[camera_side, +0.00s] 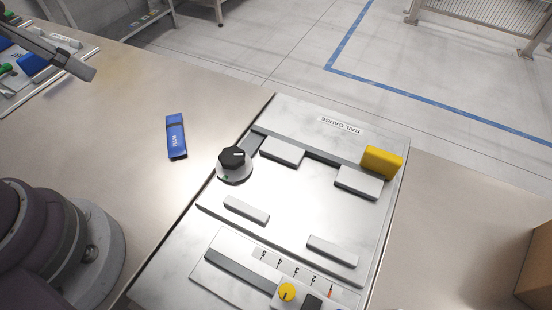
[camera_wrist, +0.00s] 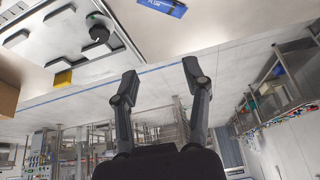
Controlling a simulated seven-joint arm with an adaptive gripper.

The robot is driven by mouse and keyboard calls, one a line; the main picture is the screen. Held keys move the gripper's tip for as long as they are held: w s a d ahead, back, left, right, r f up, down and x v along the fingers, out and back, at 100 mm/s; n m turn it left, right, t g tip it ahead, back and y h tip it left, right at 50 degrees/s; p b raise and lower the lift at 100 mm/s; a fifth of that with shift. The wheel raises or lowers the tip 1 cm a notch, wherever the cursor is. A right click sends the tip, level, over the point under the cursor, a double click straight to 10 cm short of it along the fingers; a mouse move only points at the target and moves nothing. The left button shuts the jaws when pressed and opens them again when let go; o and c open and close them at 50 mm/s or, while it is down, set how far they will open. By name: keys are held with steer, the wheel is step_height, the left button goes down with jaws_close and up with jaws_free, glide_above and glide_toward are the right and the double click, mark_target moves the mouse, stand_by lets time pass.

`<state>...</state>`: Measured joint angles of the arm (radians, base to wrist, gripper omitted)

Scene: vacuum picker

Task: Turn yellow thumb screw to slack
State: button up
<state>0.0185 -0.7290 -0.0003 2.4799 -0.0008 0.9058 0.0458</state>
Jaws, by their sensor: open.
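A round yellow thumb screw (camera_side: 287,292) with a dark pointer line sits near the bottom edge of the side view. It is on a slider beside a numbered scale (camera_side: 291,270), on the pale metal fixture plate (camera_side: 285,205). The slack mark cannot be read here. I cannot make out the thumb screw in the wrist view. My gripper (camera_wrist: 160,82) is open and empty in the wrist view, its two fingers wide apart. It is clear of the fixture and touches nothing there.
A black knob (camera_side: 234,160) and a yellow block (camera_side: 381,162) stand on the plate, with several low grey bars. A blue labelled piece (camera_side: 176,136) lies on the bench. A brown box (camera_side: 536,266) is at the right edge. The bench left of the plate is mostly clear.

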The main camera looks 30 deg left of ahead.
steer(key=w+d+r+m+g+h, duration=0.1)
steer(key=w+d+m+g, duration=0.15)
steer(key=d+m, duration=0.55)
steer(key=m+g+y, duration=0.1)
steer(key=m+g, duration=0.2)
steer(key=m, duration=3.3)
glide_toward(287, 292)
step_height(287, 292, down, 9)
steer(key=shift+r, duration=0.1)
jaws_close()
